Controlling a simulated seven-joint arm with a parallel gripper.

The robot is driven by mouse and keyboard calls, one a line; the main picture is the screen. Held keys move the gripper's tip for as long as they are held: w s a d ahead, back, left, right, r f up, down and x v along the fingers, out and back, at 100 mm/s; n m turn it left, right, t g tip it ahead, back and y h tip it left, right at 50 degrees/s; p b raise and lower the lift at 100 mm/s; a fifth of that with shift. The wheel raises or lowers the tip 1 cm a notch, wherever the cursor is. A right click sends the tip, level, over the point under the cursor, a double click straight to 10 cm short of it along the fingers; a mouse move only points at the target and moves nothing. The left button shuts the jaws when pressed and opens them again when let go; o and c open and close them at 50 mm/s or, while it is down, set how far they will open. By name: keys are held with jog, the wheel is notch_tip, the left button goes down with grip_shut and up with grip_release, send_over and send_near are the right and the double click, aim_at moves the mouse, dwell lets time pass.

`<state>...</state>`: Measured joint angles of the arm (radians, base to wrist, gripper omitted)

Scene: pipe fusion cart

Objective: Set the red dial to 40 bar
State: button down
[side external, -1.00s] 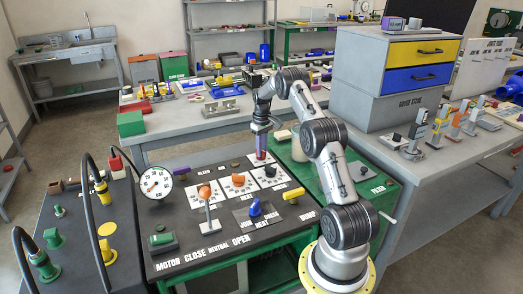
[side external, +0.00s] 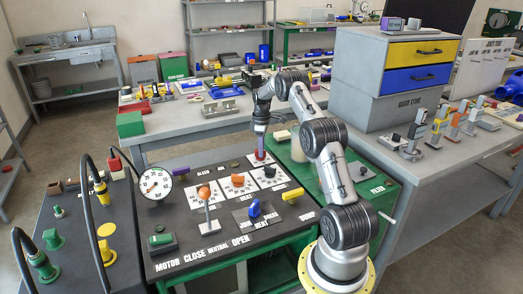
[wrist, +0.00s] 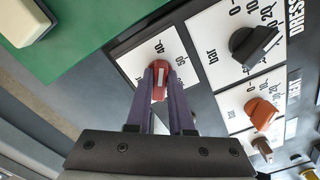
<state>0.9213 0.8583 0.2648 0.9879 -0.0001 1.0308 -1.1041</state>
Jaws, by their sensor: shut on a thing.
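The red dial (wrist: 158,82) sits on a white scale card (wrist: 134,62) marked "bar" in the wrist view. My gripper (wrist: 159,72) is shut on it, with a purple finger on each side. A pale line on the dial points roughly toward the printed 40; the exact reading is hard to tell. Part of the scale is hidden behind the fingers. In the side view, my gripper (side external: 261,154) reaches down to the back right of the dark panel, and its fingers mostly cover the dial.
A black dial (wrist: 254,44) and an orange dial (wrist: 262,113) stand on neighbouring cards.

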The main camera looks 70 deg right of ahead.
jog(key=shift+r, duration=0.1)
dwell(0.3)
jog(key=c, duration=0.8)
grip_release()
notch_tip(320, 180, up, 14)
